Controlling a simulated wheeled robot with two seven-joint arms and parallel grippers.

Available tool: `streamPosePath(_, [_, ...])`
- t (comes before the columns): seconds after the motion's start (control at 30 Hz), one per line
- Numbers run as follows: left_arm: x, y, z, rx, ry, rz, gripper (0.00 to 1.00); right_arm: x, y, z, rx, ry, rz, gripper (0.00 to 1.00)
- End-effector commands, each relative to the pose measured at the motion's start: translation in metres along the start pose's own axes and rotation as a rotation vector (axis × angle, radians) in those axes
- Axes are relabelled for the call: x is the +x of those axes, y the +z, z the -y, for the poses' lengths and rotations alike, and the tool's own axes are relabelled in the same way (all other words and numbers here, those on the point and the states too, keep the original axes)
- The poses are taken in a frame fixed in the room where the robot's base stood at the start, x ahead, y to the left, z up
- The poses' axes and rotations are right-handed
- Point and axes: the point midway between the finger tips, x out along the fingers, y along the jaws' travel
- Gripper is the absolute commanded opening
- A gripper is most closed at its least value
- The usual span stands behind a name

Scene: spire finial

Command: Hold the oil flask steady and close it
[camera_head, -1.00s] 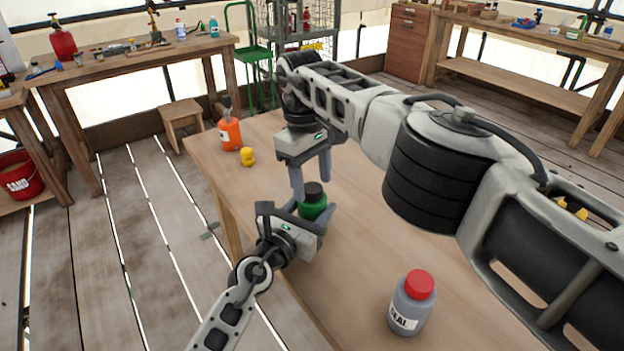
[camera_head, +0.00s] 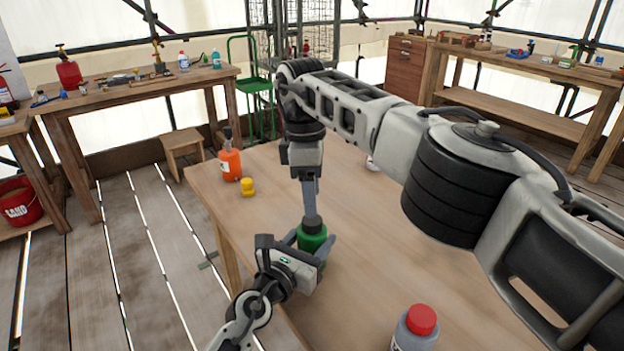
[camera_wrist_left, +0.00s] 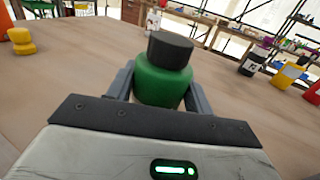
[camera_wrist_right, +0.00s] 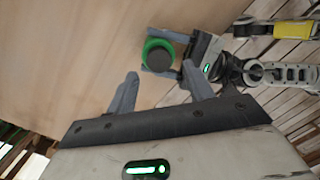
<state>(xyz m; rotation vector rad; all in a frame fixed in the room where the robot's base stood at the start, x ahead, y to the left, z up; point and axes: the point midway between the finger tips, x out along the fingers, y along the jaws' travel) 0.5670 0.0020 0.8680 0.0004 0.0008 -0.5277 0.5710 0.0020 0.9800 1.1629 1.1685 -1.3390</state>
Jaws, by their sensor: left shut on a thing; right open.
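In the left wrist view the flask (camera_wrist_left: 163,84) sits between the fingers under the cap (camera_wrist_left: 170,50). My left gripper (camera_head: 313,250) is shut around the flask body. My right gripper (camera_head: 311,212) points down right over the cap, open. In the right wrist view the cap (camera_wrist_right: 159,57) appears just beyond and between the two fingertips; I cannot tell whether they touch it.
A grey bottle with a red cap (camera_head: 421,320) stands at the front. An orange bottle (camera_head: 230,164) and a yellow object (camera_head: 248,187) stand at the table's left. My right arm spans over the table. A stool (camera_head: 182,150) stands beyond.

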Motion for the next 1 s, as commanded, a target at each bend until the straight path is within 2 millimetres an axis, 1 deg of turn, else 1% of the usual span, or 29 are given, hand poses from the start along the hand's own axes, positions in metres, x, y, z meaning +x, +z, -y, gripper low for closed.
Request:
streamPosePath(0.03, [0.0,-0.001,0.0,0.0,0.0,-0.001,0.0,-0.001,0.0,0.0,-0.129,0.003,-0.004,0.52])
streamPosePath(0.1, [0.0,-0.001,0.0,0.0,0.0,-0.001,0.0,-0.002,0.0,0.0,-0.315,0.007,-0.007,0.52])
streamPosePath(0.57, [0.0,-0.001,0.0,0.0,0.0,-0.001,0.0,-0.011,0.001,0.0,-1.542,0.049,-0.009,0.52])
streamPosePath(1.0, [0.0,-0.001,0.0,0.0,-0.001,-0.001,0.0,-0.021,0.002,0.001,-2.71,0.103,0.047,0.52])
